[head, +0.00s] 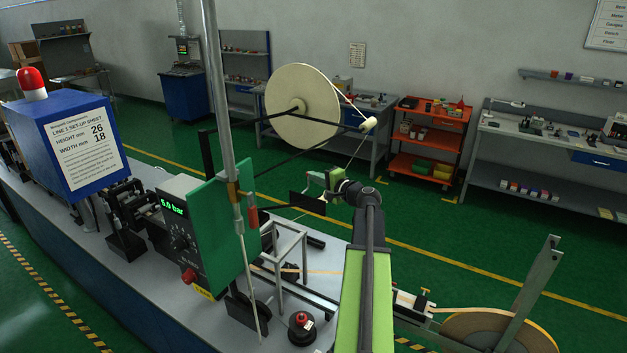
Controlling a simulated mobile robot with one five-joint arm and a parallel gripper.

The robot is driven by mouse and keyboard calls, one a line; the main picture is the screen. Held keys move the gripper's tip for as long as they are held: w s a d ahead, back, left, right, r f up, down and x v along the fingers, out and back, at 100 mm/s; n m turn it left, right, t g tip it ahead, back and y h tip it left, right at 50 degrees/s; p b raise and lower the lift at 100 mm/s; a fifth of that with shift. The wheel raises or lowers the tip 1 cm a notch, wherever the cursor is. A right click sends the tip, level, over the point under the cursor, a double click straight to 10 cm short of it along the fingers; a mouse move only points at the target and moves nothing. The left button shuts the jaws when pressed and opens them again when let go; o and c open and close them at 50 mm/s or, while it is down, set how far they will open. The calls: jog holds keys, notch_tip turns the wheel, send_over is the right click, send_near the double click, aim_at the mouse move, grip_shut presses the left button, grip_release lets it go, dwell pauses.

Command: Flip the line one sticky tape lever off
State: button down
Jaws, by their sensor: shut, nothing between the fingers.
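A brass valve (235,192) sits on the grey vertical pipe in front of the green panel. A small red lever handle (252,217) shows just right of it, pointing roughly down. I cannot read a label saying whether this is the sticky tape lever. My gripper (313,181) is at the end of my green and black arm, right of the red handle and apart from it in the picture. It is shut and empty. Its fingertips are small and partly lost against a dark plate. A large cream tape reel (302,106) hangs above and behind it.
The green panel's control box (178,230) reads 5.0 bar. A red-topped button (302,326) stands on the grey bench. A blue box (70,145) carries the Line 1 set-up sheet. A metal frame (287,255) stands below my gripper; a brown reel (500,330) is at lower right.

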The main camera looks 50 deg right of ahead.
aim_at(307, 189)
jog(key=shift+w+r, duration=0.15)
jog(key=shift+w, duration=0.1)
jog(key=shift+w+a+r+p, duration=0.15)
jog(key=shift+w+a+p, duration=0.05)
jog(key=shift+w, duration=0.5)
jog(key=shift+w+a+r+p, duration=0.1)
jog(key=shift+w+a+p, duration=0.1)
jog(key=shift+w, duration=0.45)
jog(key=shift+r, duration=0.1)
jog(key=s+a+r+p, duration=0.2)
jog(key=s+r+p, duration=0.5)
jog(key=s, duration=0.4)
jog(key=shift+s+r+p, duration=0.25)
jog(key=shift+p, duration=0.1)
